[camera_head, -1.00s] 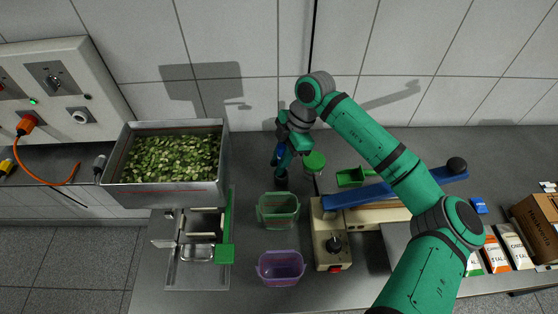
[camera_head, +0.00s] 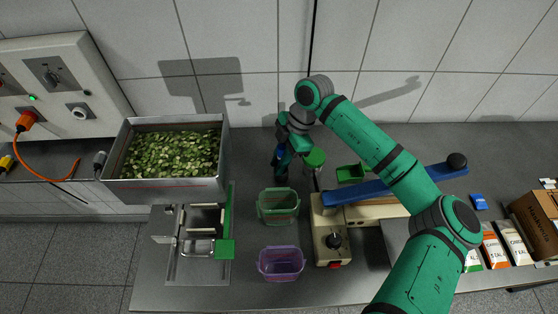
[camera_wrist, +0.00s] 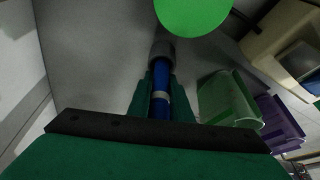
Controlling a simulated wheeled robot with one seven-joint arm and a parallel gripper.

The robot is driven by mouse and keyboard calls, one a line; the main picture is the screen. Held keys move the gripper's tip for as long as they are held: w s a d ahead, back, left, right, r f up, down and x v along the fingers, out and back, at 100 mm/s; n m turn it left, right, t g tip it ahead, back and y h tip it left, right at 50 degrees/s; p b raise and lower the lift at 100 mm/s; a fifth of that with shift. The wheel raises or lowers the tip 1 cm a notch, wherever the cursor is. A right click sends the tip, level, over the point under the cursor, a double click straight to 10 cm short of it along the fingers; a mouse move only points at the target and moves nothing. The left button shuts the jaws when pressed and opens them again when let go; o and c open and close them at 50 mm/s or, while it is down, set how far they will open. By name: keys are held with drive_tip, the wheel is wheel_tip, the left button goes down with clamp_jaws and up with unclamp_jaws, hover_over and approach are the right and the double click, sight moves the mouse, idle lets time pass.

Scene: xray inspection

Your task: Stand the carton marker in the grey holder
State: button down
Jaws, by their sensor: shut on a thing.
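My gripper (camera_wrist: 161,98) is shut on the blue carton marker (camera_wrist: 160,82), with a green finger on each side of it. A pale band shows on the marker's body. The marker's far end meets the round grey holder (camera_wrist: 163,49) in the wrist view; I cannot tell how deep it sits, as that end is hidden. In the head view my gripper (camera_head: 281,162) is low over the back of the counter, pointing down, and the dark holder (camera_head: 281,182) shows just below it.
A green-lidded jar (camera_head: 315,159) stands close to the right of my gripper. A green bin (camera_head: 278,219) and a purple bin (camera_head: 281,275) are in front. A sealer with a blue arm (camera_head: 345,196) lies to the right. A metal hopper of green pieces (camera_head: 128,187) stands left.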

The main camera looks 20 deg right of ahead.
drive_tip(key=c, duration=1.5)
unclamp_jaws()
drive_tip(key=shift+c, duration=0.2)
drive_tip(key=v, duration=1)
drive_tip(key=shift+d+r, duration=0.2)
drive_tip(key=shift+r, duration=0.1)
